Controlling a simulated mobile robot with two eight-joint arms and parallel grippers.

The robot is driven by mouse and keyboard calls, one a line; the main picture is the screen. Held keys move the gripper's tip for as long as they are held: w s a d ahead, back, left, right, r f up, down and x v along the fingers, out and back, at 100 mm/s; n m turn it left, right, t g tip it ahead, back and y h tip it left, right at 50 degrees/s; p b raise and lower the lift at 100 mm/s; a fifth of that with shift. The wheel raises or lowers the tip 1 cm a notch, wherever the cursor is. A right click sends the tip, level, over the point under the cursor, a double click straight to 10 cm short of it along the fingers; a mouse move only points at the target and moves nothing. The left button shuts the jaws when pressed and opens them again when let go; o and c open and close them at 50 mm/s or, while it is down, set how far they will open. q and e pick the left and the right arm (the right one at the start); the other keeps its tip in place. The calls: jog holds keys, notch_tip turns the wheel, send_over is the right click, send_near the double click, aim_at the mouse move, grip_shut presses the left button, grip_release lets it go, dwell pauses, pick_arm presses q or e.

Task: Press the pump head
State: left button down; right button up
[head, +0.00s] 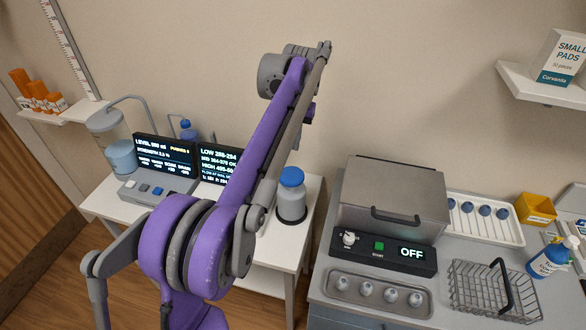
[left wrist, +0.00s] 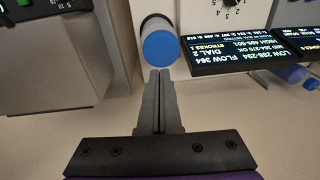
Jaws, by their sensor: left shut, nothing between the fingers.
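A pale bottle with a round blue top (head: 291,177), taken as the pump head, stands in a dark ring on the white table, right of the displays. In the left wrist view the blue top (left wrist: 160,47) shows just beyond my left fingertips (left wrist: 161,76). The fingers are shut together and hold nothing. In the head view my left gripper (head: 297,143) is mostly behind my own arm, its tips above the blue top with a gap. Contact cannot be seen. My right gripper is not in view.
The wall (head: 400,80) is close behind.

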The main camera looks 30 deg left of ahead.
aim_at(293, 176)
pick_arm(q)
jog(key=f, duration=0.7)
jog(key=a+f, duration=0.1)
jog(key=f, duration=0.2)
jog(key=shift+w+f, duration=0.25)
jog(key=shift+f, duration=0.1)
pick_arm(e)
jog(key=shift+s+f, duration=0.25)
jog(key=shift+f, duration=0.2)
pick_arm(q)
notch_tip(293, 176, down, 4)
jog(key=shift+s+d+r+b, duration=0.1)
jog(key=shift+b, duration=1)
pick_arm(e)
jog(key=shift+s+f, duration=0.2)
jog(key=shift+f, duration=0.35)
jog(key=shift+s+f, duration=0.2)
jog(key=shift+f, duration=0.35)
